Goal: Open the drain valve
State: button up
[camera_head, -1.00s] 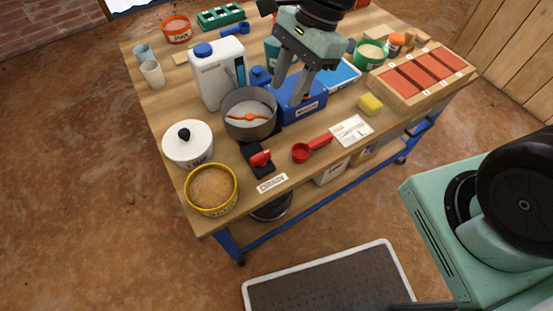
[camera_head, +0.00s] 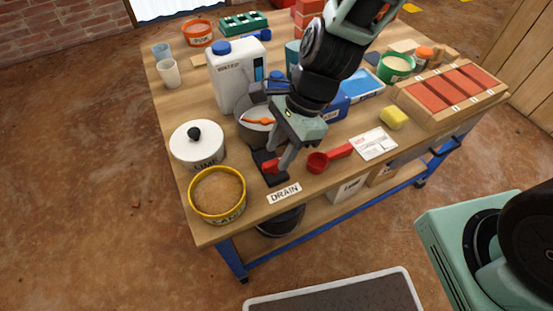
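The drain valve is a dark block with a red handle (camera_head: 270,167) at the table's front edge, behind the "DRAIN" label (camera_head: 284,193). My gripper (camera_head: 275,159) points down right at the red handle. Its fingers look apart, one on the left and one on the right. The handle is partly hidden by the fingers, and I cannot tell whether they touch it. The grey mixing pot (camera_head: 254,131) with an orange paddle stands just behind the valve, partly hidden by my gripper.
A yellow-rimmed sand tub (camera_head: 217,194) and a white lime pot (camera_head: 197,145) stand left of the valve. A red scoop (camera_head: 318,162) lies close on the right, beside a white card (camera_head: 373,144). A white water jug (camera_head: 236,75) stands behind. A dark bucket (camera_head: 281,222) sits below the label.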

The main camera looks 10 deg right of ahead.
aim_at(274, 166)
jog(key=shift+x, duration=1.2)
grip_shut()
